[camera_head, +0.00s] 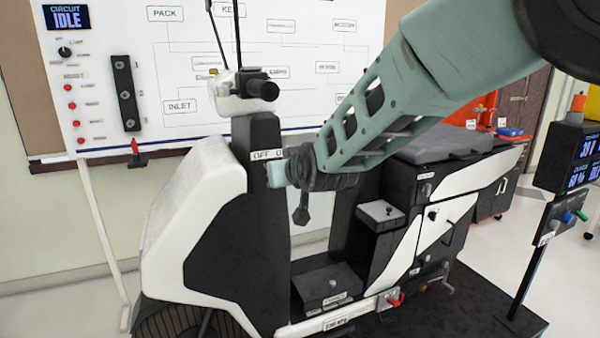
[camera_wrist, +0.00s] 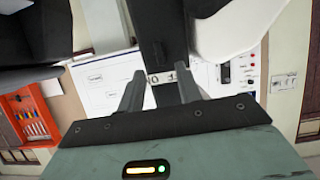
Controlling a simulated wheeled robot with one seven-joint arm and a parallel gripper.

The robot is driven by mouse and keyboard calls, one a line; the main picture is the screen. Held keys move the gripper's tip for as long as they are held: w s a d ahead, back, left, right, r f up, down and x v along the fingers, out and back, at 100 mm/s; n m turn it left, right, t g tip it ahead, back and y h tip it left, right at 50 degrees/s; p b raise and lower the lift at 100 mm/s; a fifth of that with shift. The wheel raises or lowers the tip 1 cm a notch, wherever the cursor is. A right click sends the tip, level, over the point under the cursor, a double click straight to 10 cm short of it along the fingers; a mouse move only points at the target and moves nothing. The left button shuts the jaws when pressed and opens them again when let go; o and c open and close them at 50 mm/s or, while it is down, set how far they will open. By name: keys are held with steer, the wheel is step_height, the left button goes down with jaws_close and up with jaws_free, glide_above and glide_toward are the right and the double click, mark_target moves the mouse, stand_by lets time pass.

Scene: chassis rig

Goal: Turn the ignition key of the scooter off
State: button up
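The white and black scooter (camera_head: 262,215) stands upright in the middle of the head view. A white label reading "OFF" and a partly covered second word (camera_head: 267,154) is on its dark front column. My gripper (camera_head: 277,173) is right at that column, just below the label. In the wrist view my gripper (camera_wrist: 160,72) has its two dark fingers apart, with the column and part of the label (camera_wrist: 160,78) showing between and beyond them. I cannot make out the ignition key in either view. A dark hanging piece (camera_head: 301,206) shows below my wrist; I cannot tell what it is.
The handlebar grip (camera_head: 262,89) is above the label. A whiteboard with a circuit diagram (camera_head: 180,60) stands behind. A display stand (camera_head: 575,165) is at the right. The scooter's seat (camera_head: 445,143) lies behind my arm. Floor at the left is clear.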

steer(key=v, duration=1.1)
steer(key=shift+p, duration=0.45)
steer(key=s+d+f+n+g+h+p, duration=0.1)
steer(key=s+d+g, duration=0.3)
steer(key=s, duration=0.6)
steer(key=s+d+f+g+h+p, duration=0.2)
steer(key=s+d+f+g, duration=0.2)
steer(key=s, duration=0.6)
steer(key=s+d+f+n+g+h+p, duration=0.1)
steer(key=s+d+f+g+h+p, duration=0.1)
steer(key=s+d, duration=0.5)
steer(key=s+f+g, duration=0.1)
steer(key=s+g, duration=0.1)
steer(key=s, duration=0.1)
steer(key=shift+d+f+n, duration=0.2)
steer(key=shift+n, duration=0.1)
